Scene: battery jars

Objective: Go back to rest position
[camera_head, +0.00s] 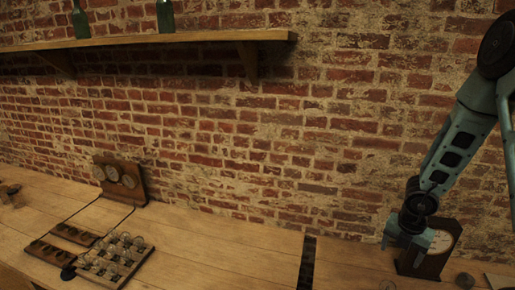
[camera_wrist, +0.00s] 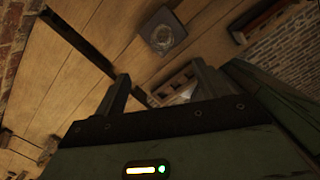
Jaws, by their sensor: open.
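My gripper (camera_head: 405,232) hangs at the right side in the head view, at the end of my raised arm. It is in front of part of a wooden dial instrument (camera_head: 440,243), and I cannot tell whether they touch. In the wrist view my gripper (camera_wrist: 160,88) shows two fingers spread apart with nothing between them.
A wooden table (camera_head: 210,255) runs along a brick wall. At left are a rack of several glass jars (camera_head: 115,258), a smaller dark tray (camera_head: 75,234) and a gauge board (camera_head: 120,180). A shelf (camera_head: 150,40) holds bottles. The middle table is mostly clear.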

